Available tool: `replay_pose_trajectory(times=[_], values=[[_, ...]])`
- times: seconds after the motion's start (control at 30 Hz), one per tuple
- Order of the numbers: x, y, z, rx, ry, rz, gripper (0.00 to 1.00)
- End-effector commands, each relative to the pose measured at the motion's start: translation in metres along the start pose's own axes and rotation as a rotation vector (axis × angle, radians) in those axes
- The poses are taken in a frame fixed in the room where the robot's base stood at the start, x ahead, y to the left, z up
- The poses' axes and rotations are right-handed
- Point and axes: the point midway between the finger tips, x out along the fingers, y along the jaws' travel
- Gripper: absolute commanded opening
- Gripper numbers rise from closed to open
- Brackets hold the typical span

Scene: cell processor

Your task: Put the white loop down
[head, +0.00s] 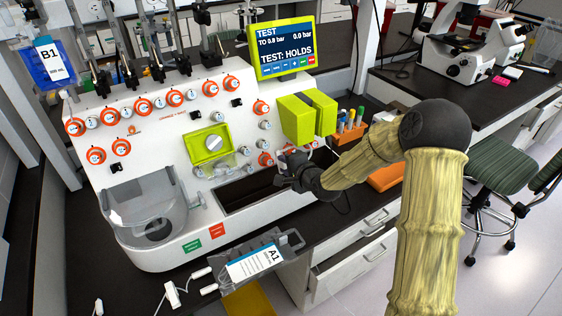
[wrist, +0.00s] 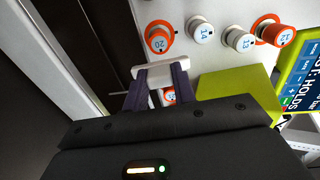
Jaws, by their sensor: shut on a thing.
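My gripper (head: 284,172) is in front of the white cell processor, at the right end of its dark recess and below the yellow-green block. In the wrist view, the two dark purple fingers of my gripper (wrist: 160,84) are shut on a white piece, which I take to be the white loop (wrist: 160,71). It shows as a short white bar across the fingertips; the rest of its shape is hidden. It appears close to the panel, below knob 20 (wrist: 158,39); I cannot tell whether it touches anything. In the head view the held loop is too small to make out.
The yellow-green block (head: 303,116) is just above my gripper. The screen (head: 281,48) reads "TEST: HOLDS". A rack of pens (head: 349,130) stands to the right. A bag marked A1 (head: 256,264) lies at the front, near white clips (head: 172,294). The recess (head: 250,192) looks empty.

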Motion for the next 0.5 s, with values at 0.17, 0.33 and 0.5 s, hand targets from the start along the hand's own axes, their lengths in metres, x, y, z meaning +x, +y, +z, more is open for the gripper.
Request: replay_pose_trajectory(times=[0.17,0.33,0.5], values=[[0.025,-0.012,0.001,0.0,-0.001,-0.001,0.0],[0.027,-0.005,0.0,0.0,0.001,-0.001,0.0],[0.027,-0.005,0.0,0.0,0.001,-0.001,0.0]])
